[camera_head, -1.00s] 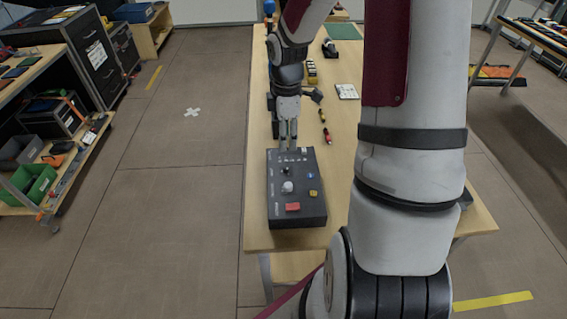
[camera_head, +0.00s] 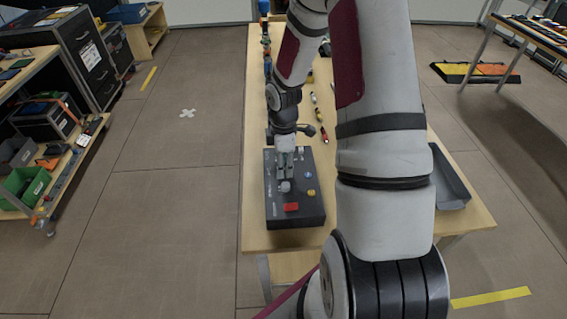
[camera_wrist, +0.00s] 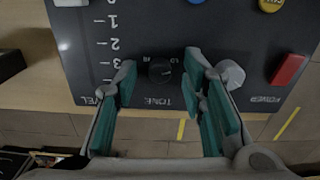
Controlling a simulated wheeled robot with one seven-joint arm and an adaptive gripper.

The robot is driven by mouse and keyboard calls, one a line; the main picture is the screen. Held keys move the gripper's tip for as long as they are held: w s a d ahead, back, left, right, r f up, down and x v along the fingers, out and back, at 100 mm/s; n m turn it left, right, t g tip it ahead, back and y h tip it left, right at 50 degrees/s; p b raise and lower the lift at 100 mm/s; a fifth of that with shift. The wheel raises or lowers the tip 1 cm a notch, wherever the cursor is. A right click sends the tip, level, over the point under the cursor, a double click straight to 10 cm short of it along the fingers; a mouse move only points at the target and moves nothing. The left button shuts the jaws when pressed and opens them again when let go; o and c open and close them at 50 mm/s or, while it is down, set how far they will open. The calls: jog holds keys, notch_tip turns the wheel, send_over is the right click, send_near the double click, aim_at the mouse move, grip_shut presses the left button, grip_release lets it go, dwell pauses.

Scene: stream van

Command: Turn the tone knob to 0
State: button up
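The control box (camera_head: 312,214) is a dark panel on the table. In the wrist view its small black tone knob (camera_wrist: 160,70) has the label TONE beside it and small, hard-to-read marks around it. My gripper (camera_wrist: 158,82) is open, one finger on each side of the tone knob, with gaps between fingers and knob. In the head view my gripper (camera_head: 285,165) is over the box's far half and hides the tone knob. A larger white knob (camera_wrist: 232,73) is just beyond the right finger.
The panel also bears a red button (camera_wrist: 289,69) by the label POWER, a yellow button (camera_wrist: 270,4), a blue button (camera_head: 308,175) and a numbered slider scale by LEVEL. A grey tray (camera_head: 452,185) is on the table's right. Small items lie farther back.

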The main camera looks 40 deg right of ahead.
grip_shut()
jog(key=shift+m, duration=0.4)
jog(key=m, duration=0.3)
jog(key=shift+m, duration=0.4)
jog(key=m, duration=0.4)
jog(key=shift+m, duration=0.3)
jog(key=m, duration=0.6)
jog(key=m+b, duration=0.1)
jog(key=m, duration=0.5)
jog(key=shift+m, duration=0.3)
